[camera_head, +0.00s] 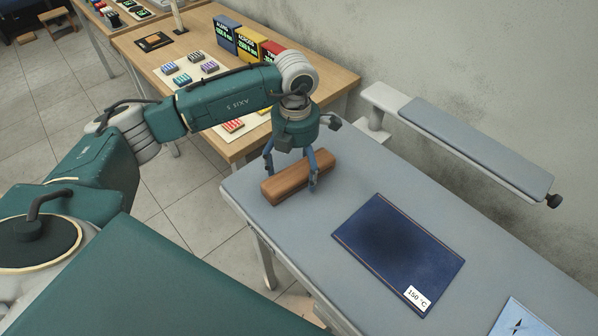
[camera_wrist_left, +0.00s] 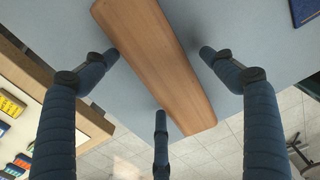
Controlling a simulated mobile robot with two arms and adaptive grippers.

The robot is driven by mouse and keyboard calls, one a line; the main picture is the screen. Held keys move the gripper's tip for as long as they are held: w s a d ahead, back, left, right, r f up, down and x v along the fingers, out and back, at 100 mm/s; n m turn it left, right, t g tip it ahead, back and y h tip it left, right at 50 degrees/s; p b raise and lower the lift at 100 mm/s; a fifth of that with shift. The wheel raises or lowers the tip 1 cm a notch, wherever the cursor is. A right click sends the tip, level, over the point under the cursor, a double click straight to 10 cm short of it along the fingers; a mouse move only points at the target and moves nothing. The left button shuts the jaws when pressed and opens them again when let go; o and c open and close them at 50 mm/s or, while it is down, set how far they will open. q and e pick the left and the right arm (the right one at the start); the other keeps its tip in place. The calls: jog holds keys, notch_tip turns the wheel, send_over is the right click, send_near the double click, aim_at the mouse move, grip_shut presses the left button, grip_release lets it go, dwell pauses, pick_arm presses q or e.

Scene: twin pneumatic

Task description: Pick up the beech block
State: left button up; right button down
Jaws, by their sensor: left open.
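The beech block (camera_head: 298,177) is a long brown wooden bar lying on the grey table (camera_head: 330,226) near its left edge. My left gripper (camera_head: 290,180) is over the block, pointing down, with its blue fingers spread around it. In the left wrist view the beech block (camera_wrist_left: 158,62) runs between the open fingers of the left gripper (camera_wrist_left: 165,75). My right gripper is in neither view.
A dark blue mat (camera_head: 398,250) marked 150 °C lies right of the block. A light blue sheet (camera_head: 520,320) is at the lower right. A grey padded rail (camera_head: 478,146) runs behind. A wooden table (camera_head: 205,42) with boxes and small blocks stands at the back left.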

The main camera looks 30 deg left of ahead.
pick_arm(q)
jog(key=shift+w, duration=0.1)
jog(key=c, duration=1.3)
jog(key=shift+c, duration=0.2)
